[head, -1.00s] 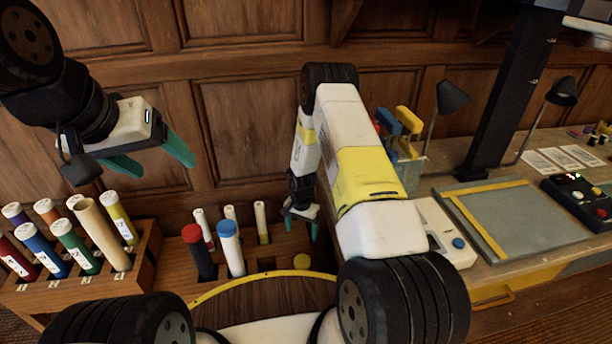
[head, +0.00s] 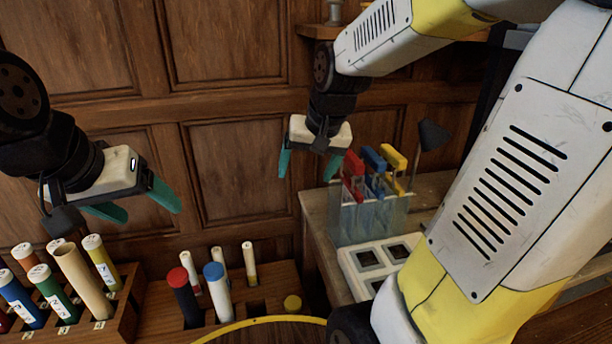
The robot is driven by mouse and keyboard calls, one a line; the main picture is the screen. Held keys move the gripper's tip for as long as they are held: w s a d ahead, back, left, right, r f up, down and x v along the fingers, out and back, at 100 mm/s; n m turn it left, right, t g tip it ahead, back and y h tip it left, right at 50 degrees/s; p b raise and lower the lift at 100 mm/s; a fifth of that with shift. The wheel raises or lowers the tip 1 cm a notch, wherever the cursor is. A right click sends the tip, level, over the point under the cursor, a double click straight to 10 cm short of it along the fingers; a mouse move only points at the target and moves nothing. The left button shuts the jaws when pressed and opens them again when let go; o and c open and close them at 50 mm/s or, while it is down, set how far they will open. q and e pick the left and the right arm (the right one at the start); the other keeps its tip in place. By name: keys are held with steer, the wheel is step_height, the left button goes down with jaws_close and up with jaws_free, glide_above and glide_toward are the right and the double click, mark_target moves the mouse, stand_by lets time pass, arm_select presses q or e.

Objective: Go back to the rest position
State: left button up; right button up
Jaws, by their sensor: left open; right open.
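My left gripper (head: 140,205) hangs open and empty at the left, above the wooden rack of tubes. Its teal fingers point down and to the right. My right gripper (head: 307,168) is open and empty near the middle, in front of the panelled wall. Its teal fingers point down and are spread apart. It is left of the clear holder with coloured handles and touches nothing that I can see. My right arm, white and yellow, fills much of the right side and hides most of the bench there.
A wooden rack (head: 128,312) with several numbered tubes stands at lower left. Another wooden rack (head: 262,290) holds a red-capped tube (head: 184,296), a blue-capped tube (head: 217,291) and thin white tubes. A clear holder (head: 350,222) with red, blue and yellow handles stands on the bench (head: 318,213).

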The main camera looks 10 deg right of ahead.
steer(key=s+r+n+t, duration=0.1)
steer(key=s+r, duration=0.3)
steer(key=s, duration=0.8)
steer(key=shift+a+n+y, duration=0.3)
steer(key=shift+a+n, duration=0.05)
steer(key=shift+n, duration=0.35)
stand_by(2.6)
